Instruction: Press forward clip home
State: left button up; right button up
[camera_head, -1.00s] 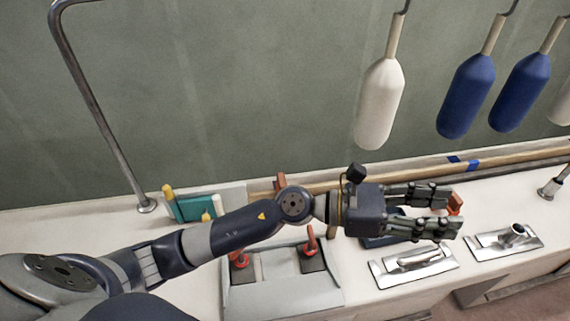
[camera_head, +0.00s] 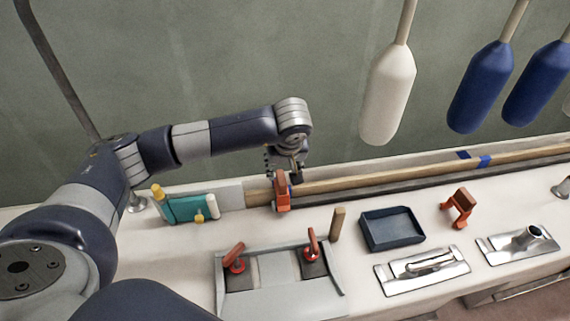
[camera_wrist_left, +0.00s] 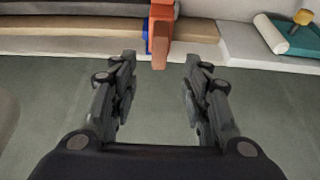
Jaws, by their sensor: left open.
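An orange clip (camera_head: 282,190) stands at the left end of a long wooden pole (camera_head: 370,180) along the back of the bench. It also shows in the left wrist view (camera_wrist_left: 161,30), with a small blue part beside it. My left gripper (camera_head: 284,170) is just behind and above this clip, and partly hidden by its own wrist. In the left wrist view the left gripper (camera_wrist_left: 160,82) has its fingers apart, with nothing between them. A second orange clip (camera_head: 460,207) stands on the bench at the right, clear of the pole. My right gripper is not in view.
A grey fixture with red-handled latches (camera_head: 270,268) lies at the front. A dark tray (camera_head: 392,230), a wooden peg (camera_head: 338,224) and metal plates (camera_head: 424,269) are to its right. A teal block (camera_head: 188,208) is left. White (camera_head: 388,95) and blue (camera_head: 480,88) fenders hang behind.

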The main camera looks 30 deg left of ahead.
aim_at(281, 178)
pick_arm(q)
jog(key=p+x, duration=0.1)
jog(key=x, duration=0.8)
jog(key=shift+f+p, duration=0.25)
jog(key=shift+p, duration=0.05)
jog(key=c, duration=1)
grip_shut()
jog(key=shift+f, duration=0.1)
jog(key=shift+s+d+f+b, duration=0.1)
jog(key=shift+s+f+b, duration=0.15)
jog(key=shift+f+b, duration=0.55)
jog(key=o, duration=1)
grip_release()
jog(key=shift+w, duration=0.15)
jog(key=shift+r, duration=0.1)
